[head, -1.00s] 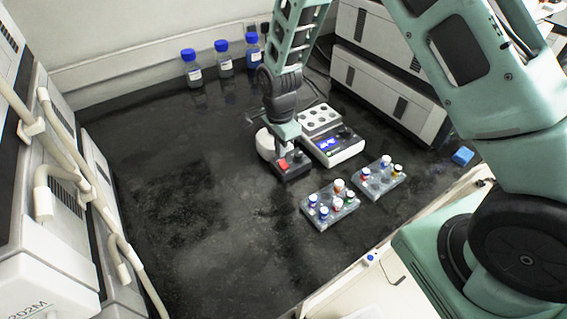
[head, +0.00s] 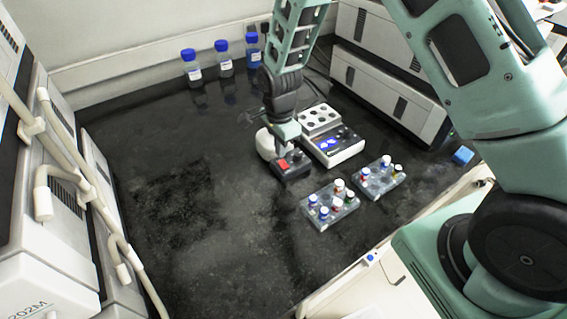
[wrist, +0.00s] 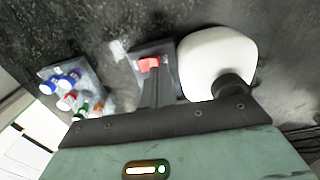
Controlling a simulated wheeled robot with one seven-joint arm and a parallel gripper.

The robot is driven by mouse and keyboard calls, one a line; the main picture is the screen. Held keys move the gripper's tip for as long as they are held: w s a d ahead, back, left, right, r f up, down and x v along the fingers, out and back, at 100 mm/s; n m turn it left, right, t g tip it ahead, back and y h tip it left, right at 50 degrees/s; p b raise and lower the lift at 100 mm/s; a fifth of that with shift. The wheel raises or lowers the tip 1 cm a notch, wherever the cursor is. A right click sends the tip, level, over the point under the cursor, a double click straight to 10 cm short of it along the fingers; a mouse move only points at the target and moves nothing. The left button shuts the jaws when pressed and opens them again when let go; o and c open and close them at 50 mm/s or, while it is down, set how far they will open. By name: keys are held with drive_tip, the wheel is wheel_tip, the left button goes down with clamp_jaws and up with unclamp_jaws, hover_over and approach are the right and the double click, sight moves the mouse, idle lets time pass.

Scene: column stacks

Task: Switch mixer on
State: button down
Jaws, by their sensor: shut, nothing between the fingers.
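A small dark box with a red switch (head: 283,164) stands on the black bench, and the red switch also shows in the wrist view (wrist: 149,64). I cannot tell for sure whether this box or the white rounded unit (head: 264,146) beside it is the mixer. The white unit also shows in the wrist view (wrist: 217,58), right next to the box. My gripper (wrist: 152,88) is shut and empty, pointing down over the box. Its fingertips appear at or just by the red switch; I cannot tell whether they touch it.
A white block device with a lit blue display (head: 329,143) stands just right of the box. Two clear racks of capped vials (head: 330,218) (head: 392,186) lie in front. Capped bottles (head: 223,58) line the back wall. The left bench is clear.

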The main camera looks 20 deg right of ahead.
drive_tip(key=shift+f+b, duration=0.65)
drive_tip(key=shift+f, duration=0.45)
idle(0.6)
drive_tip(key=shift+r+p, duration=2.05)
drive_tip(key=shift+r, duration=0.5)
drive_tip(key=shift+s+a+r, duration=0.15)
drive_tip(key=shift+a+r, duration=0.05)
drive_tip(key=shift+r, duration=0.1)
drive_tip(key=s+a+r+n+y, duration=0.1)
drive_tip(key=s+a+r+n, duration=0.45)
drive_tip(key=r, duration=0.25)
drive_tip(key=s+r+n, duration=0.5)
drive_tip(key=s+n, duration=0.4)
drive_tip(key=s, duration=0.2)
drive_tip(key=s+r+n, duration=0.6)
drive_tip(key=s+n, duration=0.3)
drive_tip(key=s, duration=0.2)
drive_tip(key=shift+s+a+r, duration=0.15)
drive_tip(key=shift+r, duration=0.15)
